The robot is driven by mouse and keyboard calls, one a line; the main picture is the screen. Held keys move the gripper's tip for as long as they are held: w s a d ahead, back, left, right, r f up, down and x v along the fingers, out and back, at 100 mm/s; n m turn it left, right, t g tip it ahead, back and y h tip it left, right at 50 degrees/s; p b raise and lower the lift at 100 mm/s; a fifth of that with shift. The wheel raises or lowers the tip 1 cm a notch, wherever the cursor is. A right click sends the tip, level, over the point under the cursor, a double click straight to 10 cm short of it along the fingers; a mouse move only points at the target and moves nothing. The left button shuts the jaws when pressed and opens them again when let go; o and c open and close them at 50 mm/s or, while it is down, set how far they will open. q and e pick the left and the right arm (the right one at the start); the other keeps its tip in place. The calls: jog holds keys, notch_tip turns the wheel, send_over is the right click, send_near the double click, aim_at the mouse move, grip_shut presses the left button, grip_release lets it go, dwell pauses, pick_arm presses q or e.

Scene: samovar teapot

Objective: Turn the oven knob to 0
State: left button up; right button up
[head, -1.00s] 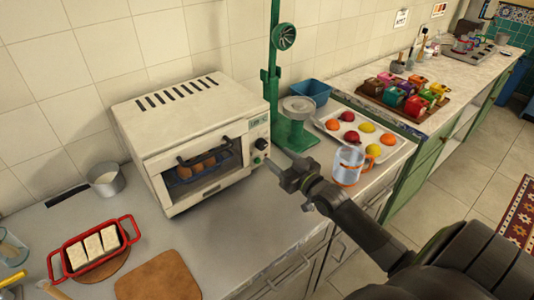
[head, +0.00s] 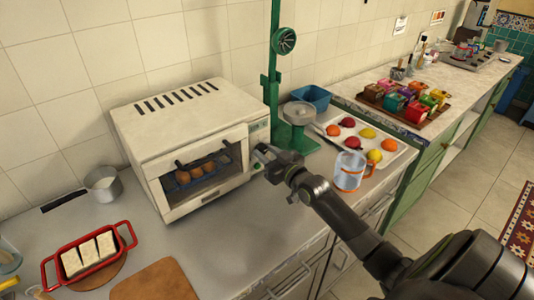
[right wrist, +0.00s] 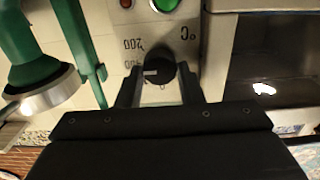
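The white toaster oven (head: 190,125) stands on the counter, with its control panel at the right of its front. In the right wrist view, upside down, the black oven knob (right wrist: 159,72) has a pale pointer mark toward the picture's left. Printed numbers, including 200, and °C show above it. My right gripper (right wrist: 159,80) has one finger on each side of the knob, with slim gaps seeming to show. In the head view, my right gripper (head: 266,162) is at the panel and hides the knob. My left gripper is out of view.
A green scale-like stand (head: 297,140) is close to the oven's right side. A red dish (head: 88,256) and a small pot (head: 103,186) are at left.

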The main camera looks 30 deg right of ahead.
jog(key=c, duration=0.4)
